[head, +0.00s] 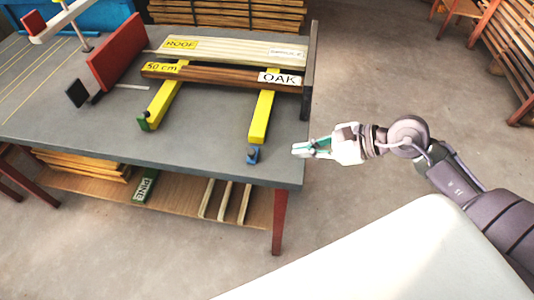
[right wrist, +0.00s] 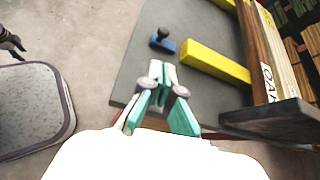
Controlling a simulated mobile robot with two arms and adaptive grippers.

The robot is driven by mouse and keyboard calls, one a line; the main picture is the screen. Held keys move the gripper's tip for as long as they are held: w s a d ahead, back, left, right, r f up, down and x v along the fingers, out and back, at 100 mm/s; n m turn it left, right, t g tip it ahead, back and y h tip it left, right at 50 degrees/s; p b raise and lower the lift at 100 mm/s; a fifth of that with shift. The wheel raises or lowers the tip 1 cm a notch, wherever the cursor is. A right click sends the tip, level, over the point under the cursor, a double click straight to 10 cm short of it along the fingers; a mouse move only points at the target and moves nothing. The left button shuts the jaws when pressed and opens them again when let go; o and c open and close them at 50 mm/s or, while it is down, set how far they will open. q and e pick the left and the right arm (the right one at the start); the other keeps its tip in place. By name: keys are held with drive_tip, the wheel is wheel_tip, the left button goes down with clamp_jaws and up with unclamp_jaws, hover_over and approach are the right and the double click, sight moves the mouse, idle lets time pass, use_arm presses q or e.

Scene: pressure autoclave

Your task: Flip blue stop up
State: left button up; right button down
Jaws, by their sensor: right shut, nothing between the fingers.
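The blue stop (head: 252,155) is a small block with a knob, at the near end of the right yellow beam (head: 263,117) on the grey table. In the right wrist view the blue stop (right wrist: 163,41) lies beyond my fingertips, low on the tabletop with its dark knob standing up. What seems to be my left gripper (right wrist: 12,42) is cut off at the left edge there.
A green stop (head: 143,122) sits at the left yellow beam's end. Boards labelled OAK (head: 225,77) and ROOF (head: 200,47) lie across the beams. A dark upright plate (head: 309,75) stands at the table's right edge.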

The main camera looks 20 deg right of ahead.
sight(257, 157)
use_arm(q)
drive_tip(key=shift+r+p, duration=0.6)
drive_tip(key=shift+p, duration=0.05)
use_arm(e)
drive_tip(key=x, duration=1)
